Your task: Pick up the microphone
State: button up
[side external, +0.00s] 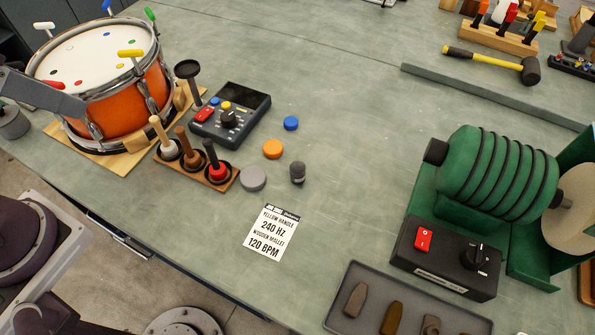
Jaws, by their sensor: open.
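My gripper is not visible. A grey bar crosses in from the left edge in front of the drum, and its ends are not clear.
Grey (252,179), orange (272,149) and blue (291,123) discs lie near the cylinder. A mallet rack (228,184), control box (245,108) and drum (95,70) stand left. A printed card (272,232) lies in front. A green machine (490,185) stands right.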

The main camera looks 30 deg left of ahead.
jog(key=w+d+f+m+t, duration=0.1)
jog(key=w+d+f, duration=0.2)
jog(key=w, duration=0.7)
jog(key=m+t+h, duration=0.3)
jog(key=m+h, duration=0.3)
jog(key=h, duration=0.1)
send_over(309, 174)
jog(key=s+a, duration=0.3)
jog(key=s, duration=0.2)
notch_tip(309, 174, down, 22)
jog(key=shift+s+r, duration=0.1)
jog(key=shift+r, duration=0.05)
jog(key=shift+w+d+f, duration=0.2)
jog(key=shift+d, duration=0.05)
jog(key=x, duration=0.4)
jog(key=a+x, duration=0.1)
jog(key=x, duration=0.1)
jog(key=shift+w+d+f, duration=0.15)
jog(key=shift+w+f, duration=0.2)
jog(key=shift+f, duration=0.05)
grip_shut()
